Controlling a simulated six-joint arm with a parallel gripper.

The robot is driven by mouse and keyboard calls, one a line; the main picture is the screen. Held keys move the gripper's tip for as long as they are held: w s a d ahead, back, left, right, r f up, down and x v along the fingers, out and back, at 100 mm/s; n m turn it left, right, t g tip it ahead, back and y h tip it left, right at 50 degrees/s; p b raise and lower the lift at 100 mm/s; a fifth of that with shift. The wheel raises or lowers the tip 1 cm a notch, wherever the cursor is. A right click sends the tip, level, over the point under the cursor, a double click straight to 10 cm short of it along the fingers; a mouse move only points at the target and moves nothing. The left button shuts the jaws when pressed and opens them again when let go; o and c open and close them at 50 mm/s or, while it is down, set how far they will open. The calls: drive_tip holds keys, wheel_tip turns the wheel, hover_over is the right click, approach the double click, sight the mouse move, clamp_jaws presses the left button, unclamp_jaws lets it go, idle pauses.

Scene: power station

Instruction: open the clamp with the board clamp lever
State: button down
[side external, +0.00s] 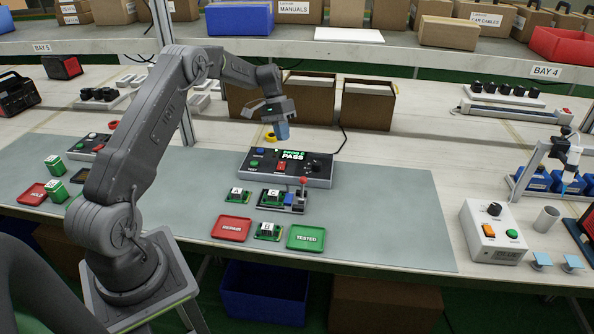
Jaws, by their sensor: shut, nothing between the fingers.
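The board clamp lever (304,183) has a red knob and stands upright at the right side of the small clamp fixture (295,208). A green board marked C (272,195) sits at the fixture. A blue block (288,198) lies between the board and the lever. My gripper (282,134) hangs pointing down above the back of the test box, up and left of the lever and well clear of it. It is shut and empty. The test box (318,181) shows PASS on its screen. Whether the clamp is open or closed is too small to tell.
Board A (237,195) lies left of the fixture, and board B (268,231) lies between the red tray (231,228) and the green tray (306,238). Cardboard boxes (367,104) stand behind my gripper. The mat's right side is clear.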

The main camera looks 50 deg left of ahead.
sight(302, 189)
drive_tip(key=shift+f, duration=0.1)
drive_tip(key=x, duration=0.9)
drive_tip(key=shift+f, duration=0.1)
drive_tip(key=d, duration=0.3)
drive_tip(key=shift+d+f, duration=0.1)
drive_tip(key=shift+f, duration=0.05)
drive_tip(key=shift+d, duration=0.55)
drive_tip(key=shift+s+d+r+t+y, duration=0.1)
drive_tip(key=shift+d+r+t+y, duration=0.05)
drive_tip(key=shift+r+t+y, duration=0.15)
